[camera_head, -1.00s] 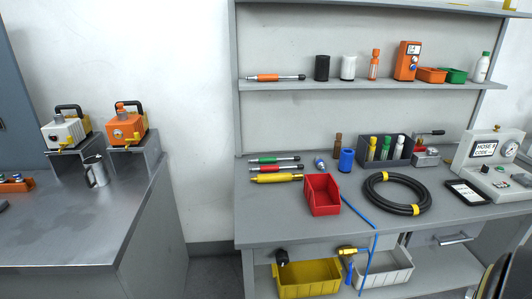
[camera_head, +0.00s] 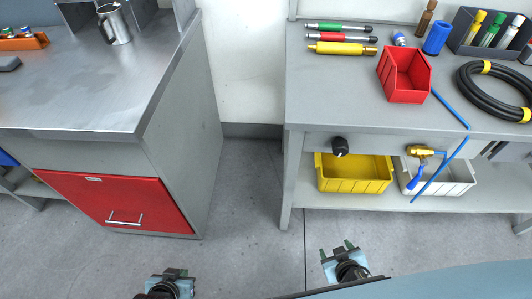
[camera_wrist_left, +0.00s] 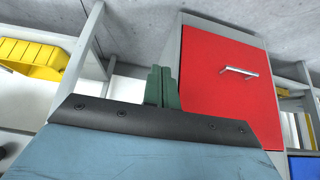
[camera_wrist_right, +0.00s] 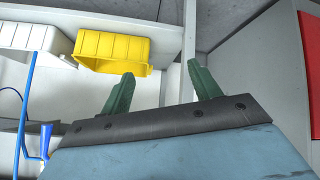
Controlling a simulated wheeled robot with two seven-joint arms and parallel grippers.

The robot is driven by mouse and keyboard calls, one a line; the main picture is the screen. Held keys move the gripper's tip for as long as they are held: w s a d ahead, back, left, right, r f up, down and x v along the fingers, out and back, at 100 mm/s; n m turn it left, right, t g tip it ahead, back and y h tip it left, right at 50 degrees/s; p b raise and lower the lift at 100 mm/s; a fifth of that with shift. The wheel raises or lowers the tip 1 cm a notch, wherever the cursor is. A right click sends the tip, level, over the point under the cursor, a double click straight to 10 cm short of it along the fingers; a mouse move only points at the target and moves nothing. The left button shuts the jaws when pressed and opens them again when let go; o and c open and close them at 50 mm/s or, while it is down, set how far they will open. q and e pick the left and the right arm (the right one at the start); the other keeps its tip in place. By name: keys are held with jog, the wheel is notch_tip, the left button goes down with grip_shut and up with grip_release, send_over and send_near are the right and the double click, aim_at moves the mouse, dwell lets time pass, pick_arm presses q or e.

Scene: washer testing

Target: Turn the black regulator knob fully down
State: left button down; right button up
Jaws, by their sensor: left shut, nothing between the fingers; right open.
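The black regulator knob (camera_head: 340,146) sits on the front edge of the right workbench, above the yellow bin, in the head view. I cannot tell its setting. My left gripper (camera_head: 168,274) is low at the bottom of the head view, left of the knob and well apart from it. Its green fingers (camera_wrist_left: 161,88) are together and empty in the left wrist view. My right gripper (camera_head: 339,249) is below the knob in the head view and apart from it. Its fingers (camera_wrist_right: 160,90) are spread with nothing between them. The knob is not clearly visible in either wrist view.
A yellow bin (camera_head: 354,185) and a white bin (camera_head: 452,186) stand on the lower shelf. A brass valve (camera_head: 420,151) with blue hose is right of the knob. A red bin (camera_head: 404,88) sits on the benchtop. The left bench has a red drawer (camera_head: 115,200). Floor between the benches is clear.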

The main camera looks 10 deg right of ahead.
pick_arm(q)
jog(key=w+d+r+t+b, duration=0.25)
jog(key=w+r+b, duration=0.25)
jog(key=r+b, duration=0.25)
pick_arm(e)
jog(key=w+r+m+t+h, duration=0.1)
jog(key=w+r+t, duration=0.4)
jog(key=w+r, duration=0.25)
jog(key=m+t+h+b, duration=0.1)
jog(key=m+t+b, duration=0.1)
jog(key=t+b, duration=0.2)
send_near(341, 154)
jog(key=x, duration=0.9)
jog(key=shift+w+p, duration=0.15)
jog(key=shift+p, duration=0.25)
pick_arm(q)
notch_tip(341, 154, up, 6)
jog(key=s+a, duration=0.2)
jog(key=shift+s+r+h, duration=0.2)
jog(key=shift+s+h, duration=0.1)
pick_arm(e)
jog(key=shift+w+d+h, duration=0.1)
jog(key=shift+w+h, duration=0.3)
jog(key=shift+w, duration=0.1)
pick_arm(q)
jog(key=shift+a, duration=0.1)
pick_arm(e)
jog(key=c, duration=1)
jog(key=shift+o, duration=0.2)
